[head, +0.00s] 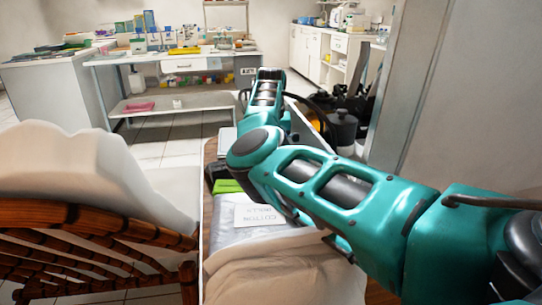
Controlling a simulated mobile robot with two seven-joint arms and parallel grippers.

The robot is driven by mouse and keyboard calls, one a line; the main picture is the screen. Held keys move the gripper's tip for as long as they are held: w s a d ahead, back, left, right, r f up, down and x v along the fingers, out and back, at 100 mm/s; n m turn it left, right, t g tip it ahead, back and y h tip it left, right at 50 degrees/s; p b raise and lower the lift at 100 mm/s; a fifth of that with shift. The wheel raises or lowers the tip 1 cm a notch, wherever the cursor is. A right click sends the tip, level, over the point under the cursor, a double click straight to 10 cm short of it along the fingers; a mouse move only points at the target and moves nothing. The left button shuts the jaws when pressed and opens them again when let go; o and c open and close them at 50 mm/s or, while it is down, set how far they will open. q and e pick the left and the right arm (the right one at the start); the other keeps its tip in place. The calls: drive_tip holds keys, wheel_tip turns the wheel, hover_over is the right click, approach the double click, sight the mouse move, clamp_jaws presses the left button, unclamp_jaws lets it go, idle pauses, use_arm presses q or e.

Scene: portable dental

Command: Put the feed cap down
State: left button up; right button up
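I cannot make out the feed cap in the head view. My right arm reaches in from the right, crosses the middle of the picture and bends away from me. My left arm and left gripper are not in view. The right arm hides part of a brown surface just beyond the packages, and whatever may be on it there.
A bag with a cotton label (262,216) and a green item (228,186) lie below my arm. A wicker chair (70,215) stands at left. A workbench (175,60) with bottles and boxes is at the back; tiled floor (165,150) lies before it.

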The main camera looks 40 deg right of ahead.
drive_tip(key=shift+f, duration=0.3)
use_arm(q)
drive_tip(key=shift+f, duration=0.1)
use_arm(e)
drive_tip(key=shift+f, duration=0.1)
drive_tip(key=shift+f, duration=0.1)
drive_tip(key=o, duration=1)
use_arm(q)
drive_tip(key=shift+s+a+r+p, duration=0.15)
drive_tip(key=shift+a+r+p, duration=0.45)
drive_tip(key=shift+p, duration=0.95)
use_arm(e)
drive_tip(key=shift+s+a+r, duration=0.15)
drive_tip(key=shift+s+r, duration=0.05)
drive_tip(key=shift+r, duration=1.85)
drive_tip(key=shift+s+a+r, duration=0.15)
drive_tip(key=shift+r, duration=1.9)
drive_tip(key=shift+s+a+r, duration=0.15)
drive_tip(key=shift+s+r, duration=0.05)
drive_tip(key=shift+r, duration=1.85)
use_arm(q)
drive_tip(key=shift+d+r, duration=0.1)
